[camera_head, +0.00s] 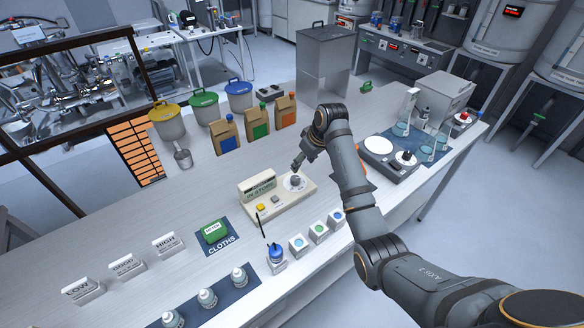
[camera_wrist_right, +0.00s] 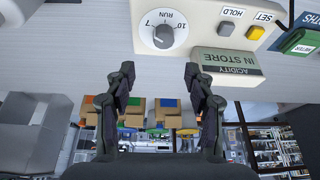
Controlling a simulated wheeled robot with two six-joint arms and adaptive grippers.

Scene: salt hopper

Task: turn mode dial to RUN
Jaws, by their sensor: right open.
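The mode dial (camera_head: 295,181) is a dark grey knob on a round white plate at the right end of a beige meter box (camera_head: 262,205). In the right wrist view the dial (camera_wrist_right: 163,36) shows the word RUN and the marks 7 and 10 around it. Where its pointer stands is too small to tell. My right gripper (camera_head: 297,168) is just above and behind the dial. In the wrist view the right gripper (camera_wrist_right: 159,74) has its two fingers spread, with nothing between them, apart from the knob. My left gripper is not in view.
The box carries an ACIDITY sign (camera_wrist_right: 227,62), a HOLD button (camera_wrist_right: 229,27) and a yellow SET button (camera_wrist_right: 255,32). A scale (camera_head: 390,158) stands right of my arm.

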